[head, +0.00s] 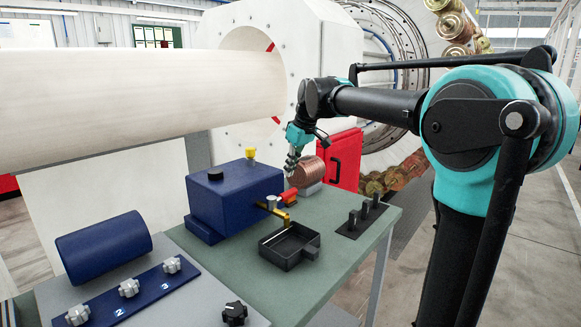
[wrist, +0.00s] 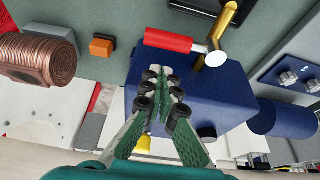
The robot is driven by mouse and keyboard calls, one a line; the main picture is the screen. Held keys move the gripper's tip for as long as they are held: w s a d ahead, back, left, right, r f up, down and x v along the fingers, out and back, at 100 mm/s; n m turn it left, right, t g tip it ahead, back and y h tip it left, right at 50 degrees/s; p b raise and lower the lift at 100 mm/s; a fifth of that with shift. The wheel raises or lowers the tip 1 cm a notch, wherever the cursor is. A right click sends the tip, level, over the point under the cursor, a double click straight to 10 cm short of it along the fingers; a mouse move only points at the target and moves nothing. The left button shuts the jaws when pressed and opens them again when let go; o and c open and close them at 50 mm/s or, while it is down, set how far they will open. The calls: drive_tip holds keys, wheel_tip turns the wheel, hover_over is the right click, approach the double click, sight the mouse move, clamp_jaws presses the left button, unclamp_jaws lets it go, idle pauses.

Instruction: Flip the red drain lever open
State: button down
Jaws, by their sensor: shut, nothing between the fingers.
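The red drain lever (wrist: 168,40) shows in the wrist view as a red cylindrical handle, joined by a short silver piece to a round silver fitting (wrist: 215,59) on a brass spout (wrist: 228,18). It points left, along the edge of the blue box (wrist: 195,88). My gripper (wrist: 165,88) is shut and empty, over the blue box and below the lever in the wrist view, apart from it in the picture. In the head view my gripper (head: 291,167) hangs above the bench, beyond the brass spout (head: 280,212). Lever and orange block are hard to separate there.
A copper spool (head: 304,173) stands close right of my gripper. An orange block (wrist: 101,47) sits between spool and lever in the wrist view. A black tray (head: 289,247) lies below the spout. A yellow knob (head: 250,153) rises behind the blue box. Black pegs (head: 364,211) stand at right.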

sight(290, 190)
drive_tip(key=x, duration=0.6)
drive_tip(key=shift+f, duration=0.3)
drive_tip(key=shift+s+d+m, duration=0.15)
drive_tip(key=shift+d+m, duration=0.2)
drive_tip(key=shift+m, duration=0.25)
drive_tip(key=shift+s+d+m+t+h, duration=0.45)
drive_tip(key=shift+d+m, duration=0.2)
drive_tip(key=shift+m, duration=0.45)
drive_tip(key=s+d+m+h, duration=0.2)
drive_tip(key=s+m+h, duration=0.1)
drive_tip(key=s+m, duration=0.5)
drive_tip(key=shift+s+d+m, duration=0.2)
drive_tip(key=shift+s+m, duration=0.1)
drive_tip(key=shift+m, duration=0.8)
drive_tip(key=shift+s+t+h, duration=0.1)
drive_tip(key=shift+t+h, duration=0.15)
